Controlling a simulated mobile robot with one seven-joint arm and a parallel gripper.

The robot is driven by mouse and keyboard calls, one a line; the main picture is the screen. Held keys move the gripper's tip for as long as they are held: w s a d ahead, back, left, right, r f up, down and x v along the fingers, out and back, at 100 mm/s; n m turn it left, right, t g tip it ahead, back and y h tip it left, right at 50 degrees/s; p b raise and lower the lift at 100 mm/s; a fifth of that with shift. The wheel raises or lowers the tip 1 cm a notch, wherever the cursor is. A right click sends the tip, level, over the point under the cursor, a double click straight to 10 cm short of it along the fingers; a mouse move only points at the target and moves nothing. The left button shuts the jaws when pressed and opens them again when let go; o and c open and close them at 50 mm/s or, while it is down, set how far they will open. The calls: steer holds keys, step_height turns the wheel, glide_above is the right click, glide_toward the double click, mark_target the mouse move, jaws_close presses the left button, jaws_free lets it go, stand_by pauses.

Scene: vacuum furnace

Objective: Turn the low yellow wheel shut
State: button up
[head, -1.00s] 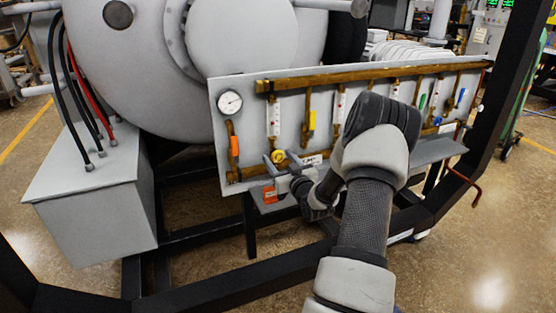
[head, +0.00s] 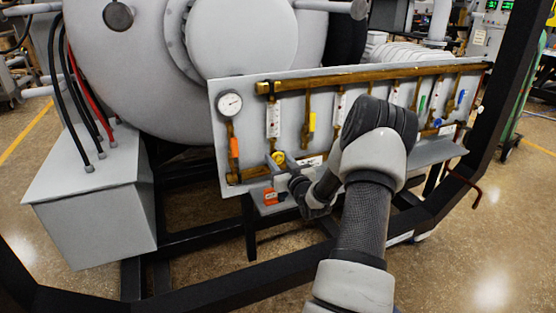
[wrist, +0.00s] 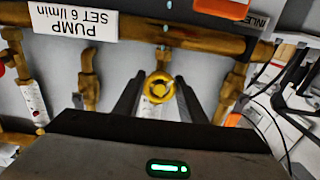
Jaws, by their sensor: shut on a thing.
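The low yellow wheel (head: 279,157) is on the lower brass pipe of the grey valve panel, at its left part. How far the wheel is turned cannot be told.
A round gauge (head: 230,104), an orange handle (head: 235,147) and a yellow handle (head: 312,122) are near. A label (wrist: 75,20) reads "PUMP SET 6 l/min". A grey ledge (head: 425,152) and black frame bars lie below the panel. Black and red hoses stand at the left.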

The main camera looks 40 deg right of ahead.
steer(key=m, duration=1)
steer(key=shift+r+m, duration=0.1)
steer(key=shift+m, duration=0.3)
steer(key=m+p, duration=0.1)
steer(key=m, duration=0.2)
steer(key=shift+a, duration=0.1)
steer(key=m+p, duration=0.1)
steer(key=m, duration=0.6)
steer(key=shift+r, duration=0.1)
steer(key=m, duration=0.6)
steer(key=shift+m, duration=0.3)
